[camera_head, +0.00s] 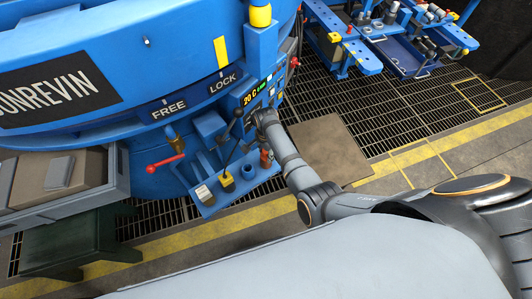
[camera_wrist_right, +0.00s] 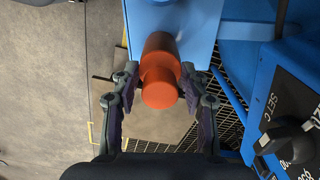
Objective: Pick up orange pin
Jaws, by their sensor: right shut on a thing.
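The orange pin (camera_wrist_right: 160,70) is a short stepped cylinder, seen from above between the two fingers of my right gripper (camera_wrist_right: 160,82) in the right wrist view. My right gripper is shut on it, with one finger on each side. In the head view the pin (camera_head: 265,158) shows as a small orange-red shape at the right end of the blue shelf (camera_head: 208,208), beside my right arm. The pin looks upright over the shelf; whether its foot touches the shelf is hidden. My left gripper is not in view.
The shelf also carries a yellow-collared piece (camera_head: 227,183) and a white-topped block (camera_head: 203,193). A red-knobbed lever (camera_head: 165,163) sticks out to the left. The blue furnace body and its control panel (camera_head: 262,95) stand close behind. A blue tool cart (camera_head: 385,50) stands farther right.

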